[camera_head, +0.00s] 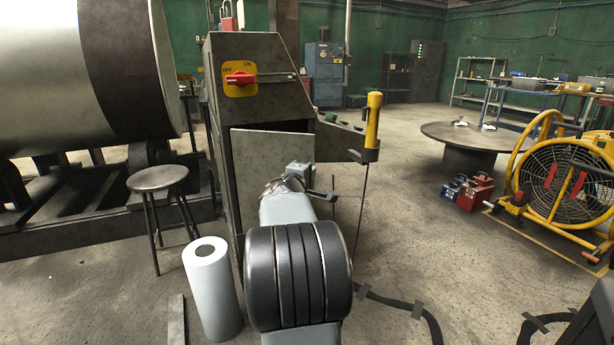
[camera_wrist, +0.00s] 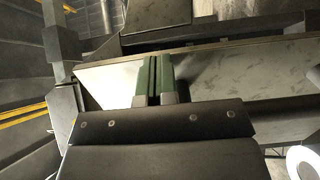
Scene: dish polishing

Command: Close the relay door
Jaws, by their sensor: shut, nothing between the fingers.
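The relay door (camera_head: 262,157) is a scuffed grey metal panel low on the front of the grey cabinet (camera_head: 246,108) in the head view. It stands partly open, with a dark gap along its top. In the wrist view the door (camera_wrist: 230,75) is the broad pale panel. My gripper (camera_wrist: 155,62) has green fingers pressed together, with nothing between them. Their tips reach the door's edge in the picture; I cannot tell whether they touch it. In the head view my own arm hides the fingers and the lower door.
A red switch (camera_head: 240,79) on a yellow plate is above the door. A yellow-handled tool (camera_head: 373,118) stands right of the cabinet. A round stool (camera_head: 158,178) and a white roll (camera_head: 212,285) stand left. A hose (camera_head: 400,304) lies on the floor at right.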

